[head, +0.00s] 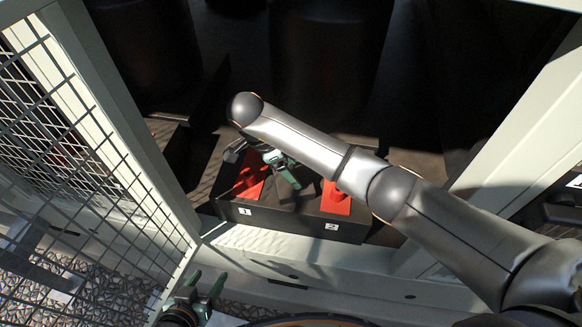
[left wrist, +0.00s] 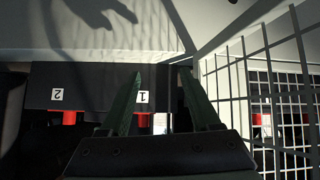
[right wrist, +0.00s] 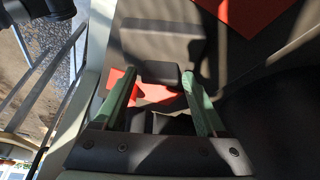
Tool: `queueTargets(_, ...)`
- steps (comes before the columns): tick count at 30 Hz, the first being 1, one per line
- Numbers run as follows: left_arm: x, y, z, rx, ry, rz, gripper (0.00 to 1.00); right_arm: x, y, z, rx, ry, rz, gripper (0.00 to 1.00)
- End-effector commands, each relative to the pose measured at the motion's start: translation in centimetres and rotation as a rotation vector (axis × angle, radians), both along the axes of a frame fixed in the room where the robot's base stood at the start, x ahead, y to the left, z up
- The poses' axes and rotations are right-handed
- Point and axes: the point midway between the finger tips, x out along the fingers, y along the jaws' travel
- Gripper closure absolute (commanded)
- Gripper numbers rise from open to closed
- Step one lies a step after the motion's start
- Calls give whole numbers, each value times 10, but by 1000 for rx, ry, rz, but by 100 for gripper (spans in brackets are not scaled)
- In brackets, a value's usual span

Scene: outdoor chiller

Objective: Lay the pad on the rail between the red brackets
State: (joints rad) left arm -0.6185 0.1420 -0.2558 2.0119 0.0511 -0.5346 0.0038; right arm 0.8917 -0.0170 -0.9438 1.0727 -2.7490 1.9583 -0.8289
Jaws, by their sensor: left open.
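The black rail (head: 285,222) has a red bracket (head: 240,178) at label 1 and another red bracket (head: 335,198) at label 2. My right gripper (head: 282,170) reaches over the rail between the brackets. In the right wrist view, a small dark block (right wrist: 160,72) fills the gap between its fingertips. It appears to be part of the dark pad (right wrist: 150,42), which lies against the rail's dark surface. I cannot tell whether the pad touches the rail. One red bracket (right wrist: 258,12) shows beyond and another behind the fingers. My left gripper (head: 207,292) is open, empty, and in front of the rail.
An open mesh door (head: 85,140) stands on the left. A pale frame post (head: 525,110) stands on the right, and a pale sill (head: 300,252) runs in front of the rail. Large dark cylinders (head: 325,60) are behind. My right arm crosses over the right side.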

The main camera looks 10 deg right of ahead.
Motion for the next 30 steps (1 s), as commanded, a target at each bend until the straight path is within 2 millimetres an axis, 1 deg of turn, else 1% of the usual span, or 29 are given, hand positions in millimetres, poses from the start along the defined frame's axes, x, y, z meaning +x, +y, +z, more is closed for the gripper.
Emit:
queueTargets(1, 0, 1, 0, 2, 1, 1, 36, 0, 0, 0, 0, 0, 0, 20)
queueTargets(3, 0, 1, -1, 2, 1, 2, 36, 0, 0, 0, 0, 0, 0, 14)
queueTargets(10, -4, 2, -3, 3, 10, 2, 36, 0, 0, 1, 0, 0, 0, 14)
queueTargets(14, -6, 2, -2, 2, 12, 2, 36, 1, 3, 10, 1, -3, 1, 14)
queueTargets(17, -6, 2, -1, 2, 12, 2, 36, 1, 9, 27, 0, -6, 1, 14)
queueTargets(18, -6, 2, 6, 2, 11, 3, 36, 2, 13, 39, -1, -6, 3, 14)
queueTargets(21, -5, 5, 16, 5, 2, 9, 36, 2, 21, 61, -3, -6, 1, 14)
queueTargets(24, -8, 10, 20, 12, 1, 19, 36, 2, 29, 80, -3, -5, 1, 14)
queueTargets(27, -12, 15, 19, 19, 7, 28, 36, 1, 36, 95, -2, -5, 1, 14)
queueTargets(30, -13, 21, 18, 26, 8, 38, 36, 1, 41, 105, -1, -3, 0, 14)
